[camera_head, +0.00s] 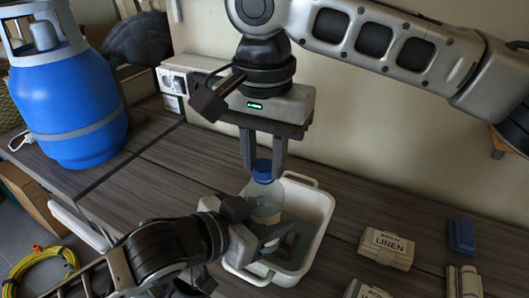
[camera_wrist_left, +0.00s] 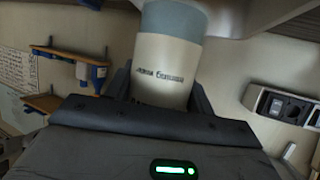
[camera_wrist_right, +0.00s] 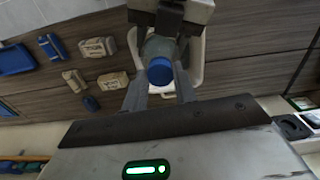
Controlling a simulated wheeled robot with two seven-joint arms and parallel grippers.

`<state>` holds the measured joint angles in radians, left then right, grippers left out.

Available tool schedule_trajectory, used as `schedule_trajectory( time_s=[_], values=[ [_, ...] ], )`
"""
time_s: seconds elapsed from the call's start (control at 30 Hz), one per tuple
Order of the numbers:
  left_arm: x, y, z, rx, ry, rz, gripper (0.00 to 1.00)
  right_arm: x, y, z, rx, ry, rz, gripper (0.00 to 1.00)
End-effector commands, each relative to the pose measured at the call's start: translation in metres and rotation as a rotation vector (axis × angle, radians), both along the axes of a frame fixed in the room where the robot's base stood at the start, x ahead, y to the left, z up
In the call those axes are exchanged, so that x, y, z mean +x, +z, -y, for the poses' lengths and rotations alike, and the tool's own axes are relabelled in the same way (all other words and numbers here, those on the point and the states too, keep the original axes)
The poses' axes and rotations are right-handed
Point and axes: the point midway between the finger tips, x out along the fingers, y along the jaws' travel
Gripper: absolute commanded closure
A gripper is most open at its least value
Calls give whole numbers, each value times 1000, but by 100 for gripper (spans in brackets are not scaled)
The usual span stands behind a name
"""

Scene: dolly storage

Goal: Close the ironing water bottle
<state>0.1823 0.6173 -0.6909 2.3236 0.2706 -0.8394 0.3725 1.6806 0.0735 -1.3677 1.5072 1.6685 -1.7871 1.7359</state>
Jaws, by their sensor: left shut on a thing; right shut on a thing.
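The clear bottle (camera_head: 266,202) stands upright over the white tray, with its blue cap (camera_head: 262,171) at the top. In the left wrist view the bottle's pale label (camera_wrist_left: 162,72) fills the space between the fingers. My left gripper (camera_head: 258,236) is shut on the bottle body from the side. My right gripper (camera_head: 264,165) points down from above and is shut on the blue cap, which also shows between its fingers in the right wrist view (camera_wrist_right: 160,71). Whether the cap is fully seated on the neck cannot be told.
The white tray (camera_head: 325,207) is around and below the bottle. Linen boxes (camera_head: 386,247) and a blue item (camera_head: 461,236) lie to its right. A blue gas cylinder (camera_head: 75,110) stands at the far left.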

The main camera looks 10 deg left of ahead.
Motion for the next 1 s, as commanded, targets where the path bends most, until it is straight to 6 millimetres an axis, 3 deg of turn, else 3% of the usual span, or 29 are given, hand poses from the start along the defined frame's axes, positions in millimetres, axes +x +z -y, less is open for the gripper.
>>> schedule_trajectory(
  time_s=[0.2,0.4,0.57,0.83,0.87,0.9,0.93,1.0],
  values=[
    [0,0,0,1,0,-1,100,0,-1,-1,1,-554,-2,93],
    [0,-1,0,1,0,-2,100,1,0,-1,1,-949,-1,93],
    [0,-1,0,1,0,-2,100,1,0,-1,0,-1072,0,93],
    [0,-1,0,1,0,-2,100,1,0,-1,0,-1079,1,93],
    [0,-1,0,1,0,-2,100,1,0,-1,0,-1078,1,67],
    [0,-1,0,1,0,-2,100,1,0,-1,0,-1078,1,56],
    [0,-1,0,1,0,-2,100,1,0,-1,0,-1078,1,50],
    [0,-1,0,1,0,-2,100,1,0,-1,0,-1078,1,50]
  ],
)
